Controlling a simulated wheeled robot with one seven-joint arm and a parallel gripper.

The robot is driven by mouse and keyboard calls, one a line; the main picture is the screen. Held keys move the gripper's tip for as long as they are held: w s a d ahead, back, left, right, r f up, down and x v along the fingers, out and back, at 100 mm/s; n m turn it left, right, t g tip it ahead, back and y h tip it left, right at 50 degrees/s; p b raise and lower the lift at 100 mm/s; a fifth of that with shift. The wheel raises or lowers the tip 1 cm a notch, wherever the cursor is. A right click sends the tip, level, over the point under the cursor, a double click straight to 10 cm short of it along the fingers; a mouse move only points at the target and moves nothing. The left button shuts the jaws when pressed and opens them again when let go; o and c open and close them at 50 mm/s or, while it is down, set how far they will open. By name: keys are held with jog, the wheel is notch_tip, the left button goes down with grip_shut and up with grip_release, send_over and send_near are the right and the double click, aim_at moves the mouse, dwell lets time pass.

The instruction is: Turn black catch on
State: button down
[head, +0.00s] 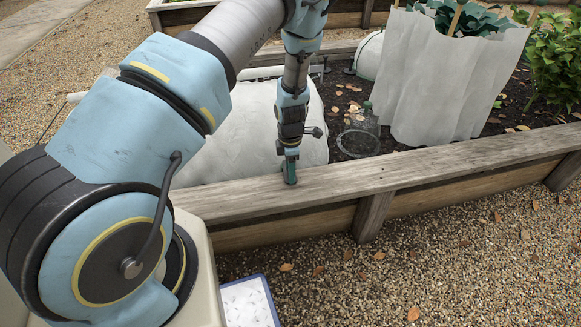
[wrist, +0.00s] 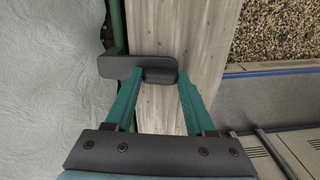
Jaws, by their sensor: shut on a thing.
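The black catch (wrist: 118,66) is a dark, rounded bar lying across the wooden edge of the raised bed in the wrist view. Its left end is beside a green tube (wrist: 117,22), and its right end is between my fingertips. My gripper (wrist: 160,76) has two green fingers that slant in towards each other and are shut on the right end of the catch. In the head view my gripper (head: 290,172) points down at the bed's top board. I cannot make out the catch there; the gripper covers that spot.
The wooden top board (head: 400,168) runs along the bed's front. A pale cover (head: 240,125) lies behind and left of my gripper. A clear cloche (head: 358,138) and a white fabric screen (head: 445,75) stand to the right. Gravel in front holds a blue-edged tray (head: 248,302).

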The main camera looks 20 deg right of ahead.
jog(key=shift+n, duration=0.5)
jog(key=shift+c, duration=1.2)
grip_release()
notch_tip(320, 180, up, 11)
jog(key=p, duration=0.1)
jog(key=shift+f, duration=0.1)
